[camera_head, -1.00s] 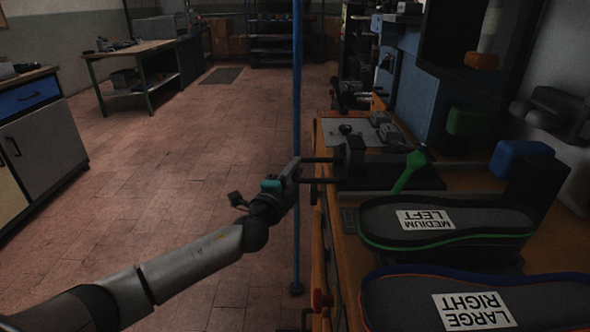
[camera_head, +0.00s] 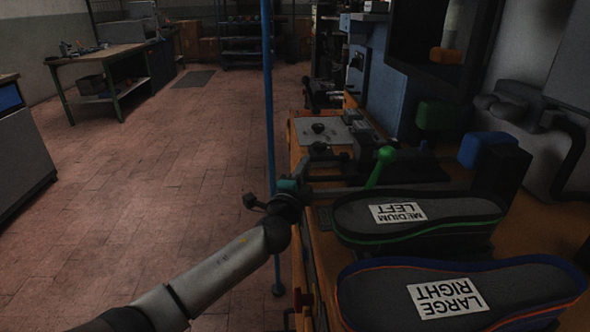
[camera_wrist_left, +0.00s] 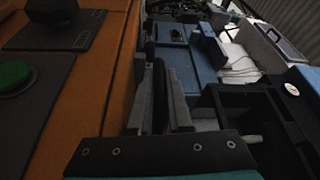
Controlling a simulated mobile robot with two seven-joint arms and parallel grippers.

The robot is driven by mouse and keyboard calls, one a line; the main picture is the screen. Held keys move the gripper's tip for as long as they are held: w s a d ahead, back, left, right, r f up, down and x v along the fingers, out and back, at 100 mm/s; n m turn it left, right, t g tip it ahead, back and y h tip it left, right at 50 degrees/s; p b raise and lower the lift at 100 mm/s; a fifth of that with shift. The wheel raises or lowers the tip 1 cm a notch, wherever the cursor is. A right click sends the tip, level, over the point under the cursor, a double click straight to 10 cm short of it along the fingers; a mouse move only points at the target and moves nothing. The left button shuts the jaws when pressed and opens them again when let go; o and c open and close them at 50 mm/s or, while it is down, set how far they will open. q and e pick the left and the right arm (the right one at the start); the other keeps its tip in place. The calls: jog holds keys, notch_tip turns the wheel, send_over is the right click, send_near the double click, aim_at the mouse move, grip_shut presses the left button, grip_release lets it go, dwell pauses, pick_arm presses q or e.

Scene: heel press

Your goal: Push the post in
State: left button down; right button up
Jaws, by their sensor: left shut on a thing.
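My left gripper (camera_head: 338,172) reaches in at the bench's left edge, beside a dark press fixture with a green ball-topped lever (camera_head: 381,167). In the left wrist view its two long grey fingers (camera_wrist_left: 157,95) stand close together around a dark narrow bar, and they are shut on it. What this bar belongs to is hard to make out in the dim light. I cannot pick out a post with certainty; the fixture is partly hidden behind the gripper. My right gripper is not in view.
Two shoe-sole forms, marked MEDIUM LEFT (camera_head: 455,212) and LARGE RIGHT (camera_head: 520,285), lie on the wooden bench (camera_head: 327,262) in front of the fixture. A blue upright pole (camera_head: 268,120) stands left of the bench. The tiled floor (camera_head: 150,175) to the left is open.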

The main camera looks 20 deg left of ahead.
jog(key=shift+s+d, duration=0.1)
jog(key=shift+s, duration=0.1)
pick_arm(q)
jog(key=c, duration=0.8)
grip_release()
jog(key=shift+c, duration=0.2)
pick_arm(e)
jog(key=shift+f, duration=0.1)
pick_arm(q)
jog(key=shift+s, duration=0.55)
jog(key=s+f+p, duration=0.1)
jog(key=s+p, duration=0.1)
jog(key=s, duration=1.2)
jog(key=shift+d, duration=0.45)
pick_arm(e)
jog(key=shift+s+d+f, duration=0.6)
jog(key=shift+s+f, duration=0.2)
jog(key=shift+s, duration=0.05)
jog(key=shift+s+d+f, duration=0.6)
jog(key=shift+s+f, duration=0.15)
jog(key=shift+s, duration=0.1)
pick_arm(q)
jog(key=shift+c, duration=0.2)
